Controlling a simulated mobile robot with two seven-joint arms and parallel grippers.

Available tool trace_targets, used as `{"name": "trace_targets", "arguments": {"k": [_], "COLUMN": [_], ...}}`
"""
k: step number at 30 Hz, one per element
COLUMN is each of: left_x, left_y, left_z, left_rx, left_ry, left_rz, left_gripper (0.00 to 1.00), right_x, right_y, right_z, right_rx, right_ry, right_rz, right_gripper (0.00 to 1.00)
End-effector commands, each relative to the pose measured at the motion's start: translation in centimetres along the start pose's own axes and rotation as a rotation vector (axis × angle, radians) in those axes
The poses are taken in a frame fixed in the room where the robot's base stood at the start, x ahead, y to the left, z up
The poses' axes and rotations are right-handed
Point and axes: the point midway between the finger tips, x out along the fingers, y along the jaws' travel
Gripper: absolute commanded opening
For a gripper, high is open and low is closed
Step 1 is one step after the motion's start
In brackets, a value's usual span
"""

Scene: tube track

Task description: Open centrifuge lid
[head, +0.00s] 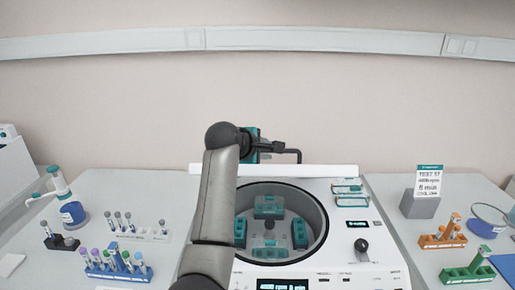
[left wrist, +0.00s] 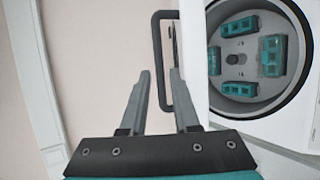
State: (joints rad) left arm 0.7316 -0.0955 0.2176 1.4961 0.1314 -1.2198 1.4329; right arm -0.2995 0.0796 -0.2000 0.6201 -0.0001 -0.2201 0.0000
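The white centrifuge (head: 350,262) stands in the middle of the bench. Its round chamber is uncovered and shows teal rotor buckets (head: 269,207), also seen in the left wrist view (left wrist: 270,55). The lid (head: 300,171) is raised and seen nearly edge-on behind the chamber. Its black handle (head: 297,152) sticks out at the top; in the left wrist view the handle (left wrist: 158,55) is a dark loop. My left gripper (head: 277,147) is at the handle. Its fingers (left wrist: 160,75) are apart, with the handle bar between them and gaps visible. My right gripper is out of view.
An orange rack (head: 442,240), a green rack (head: 467,272) and a grey block with a sign (head: 420,204) stand on the right. The wall is close behind.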

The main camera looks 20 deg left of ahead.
Motion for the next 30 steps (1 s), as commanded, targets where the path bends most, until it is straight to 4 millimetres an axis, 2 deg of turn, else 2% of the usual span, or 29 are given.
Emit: {"name": "trace_targets", "arguments": {"k": [6,12,25,26,30], "left_x": [-2.8,-4.7,-5.4,-5.4,-5.2], "left_y": [0.0,0.0,0.0,0.0,-0.6], "left_z": [0.0,0.0,0.0,0.0,-0.2], "left_rx": [0.0,0.0,0.0,0.0,0.023], "left_ry": [0.0,0.0,-0.001,-0.001,0.006], "left_rz": [0.002,0.001,-0.001,-0.001,-0.001], "left_gripper": [0.3,0.3,0.3,0.28,0.13], "right_x": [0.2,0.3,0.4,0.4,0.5], "right_y": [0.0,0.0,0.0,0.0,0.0], "right_z": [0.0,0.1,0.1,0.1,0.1], "right_rx": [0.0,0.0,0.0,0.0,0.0], "right_ry": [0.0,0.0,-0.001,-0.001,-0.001], "right_rz": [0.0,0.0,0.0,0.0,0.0], "right_gripper": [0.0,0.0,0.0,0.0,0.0]}}
